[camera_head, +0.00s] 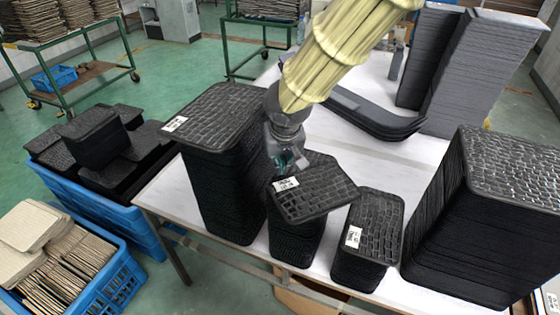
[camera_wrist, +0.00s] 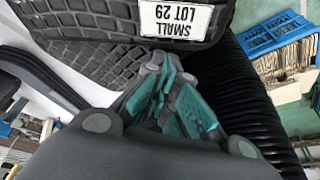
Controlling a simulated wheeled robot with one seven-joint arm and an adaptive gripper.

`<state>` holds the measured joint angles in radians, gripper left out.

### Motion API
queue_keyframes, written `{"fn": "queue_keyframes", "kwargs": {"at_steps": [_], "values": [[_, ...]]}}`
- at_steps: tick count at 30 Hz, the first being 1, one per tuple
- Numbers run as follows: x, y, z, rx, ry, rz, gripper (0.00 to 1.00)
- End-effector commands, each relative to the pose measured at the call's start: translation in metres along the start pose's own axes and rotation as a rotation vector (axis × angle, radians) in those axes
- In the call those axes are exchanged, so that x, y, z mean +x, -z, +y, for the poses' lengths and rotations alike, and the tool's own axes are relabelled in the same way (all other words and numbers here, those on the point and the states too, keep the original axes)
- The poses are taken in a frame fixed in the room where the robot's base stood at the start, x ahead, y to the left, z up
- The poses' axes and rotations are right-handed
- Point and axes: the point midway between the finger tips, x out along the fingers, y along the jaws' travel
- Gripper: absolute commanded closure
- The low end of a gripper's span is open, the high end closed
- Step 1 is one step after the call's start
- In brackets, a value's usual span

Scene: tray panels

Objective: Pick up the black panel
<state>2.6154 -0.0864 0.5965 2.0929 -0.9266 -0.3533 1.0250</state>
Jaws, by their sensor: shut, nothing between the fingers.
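Several stacks of black textured panels stand on the white table. The middle front stack has a top black panel (camera_head: 318,196) turned askew on it, with a white label at its left corner. In the wrist view a black panel (camera_wrist: 100,30) with a label reading "SMALL LOT 29" fills the top. My gripper (camera_head: 291,163) is at the back left edge of the askew panel, close to the tall left stack (camera_head: 225,180). In the wrist view its teal fingers (camera_wrist: 166,68) are together and hold nothing, just by the labelled edge. I cannot tell whether they touch the panel.
A smaller stack (camera_head: 368,240) and a large stack (camera_head: 480,220) stand to the right. Curved black parts (camera_head: 375,115) and tall grey stacks (camera_head: 470,70) are at the back of the table (camera_head: 400,165). Blue crates (camera_head: 120,225) of panels stand on the floor at left.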

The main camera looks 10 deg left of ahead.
Motion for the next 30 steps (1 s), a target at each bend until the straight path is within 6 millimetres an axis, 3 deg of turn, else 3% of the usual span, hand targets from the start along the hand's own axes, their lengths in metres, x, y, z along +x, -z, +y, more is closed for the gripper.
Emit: {"fn": "queue_keyframes", "kwargs": {"at_steps": [18, 30], "values": [[-0.081, 0.008, 0.002, 0.0, 0.0, 0.0, 1.0], [-0.093, 0.009, 0.002, -0.003, 0.001, 0.0, 1.0]]}}
